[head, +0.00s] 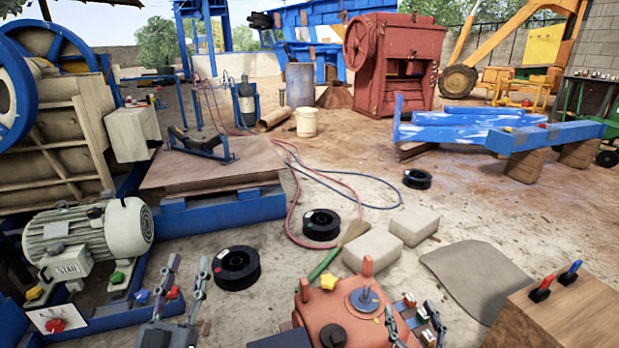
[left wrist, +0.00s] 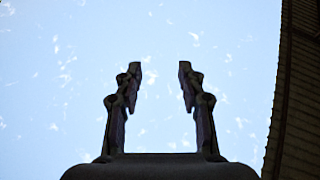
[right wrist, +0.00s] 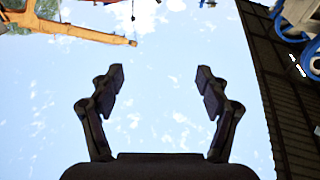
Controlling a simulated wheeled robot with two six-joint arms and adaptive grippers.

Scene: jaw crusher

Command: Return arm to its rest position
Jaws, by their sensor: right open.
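My left gripper (head: 187,275) is at the bottom of the head view, left of centre, with its fingers pointing up. Its fingers stand apart with nothing between them in the left wrist view (left wrist: 160,75), against the sky. My right gripper (head: 412,318) is at the bottom of the head view, right of centre, partly cut off by the lower edge. In the right wrist view (right wrist: 160,76) its fingers are spread wide and empty, also against the sky. Both grippers point upward and hold nothing.
A red machine housing (head: 325,310) with coloured knobs is close in front, between the grippers. A grey motor (head: 90,235) stands at left, a wooden box (head: 565,318) with two switches at right. Black reels (head: 236,268) and stone blocks (head: 373,250) lie on the ground beyond.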

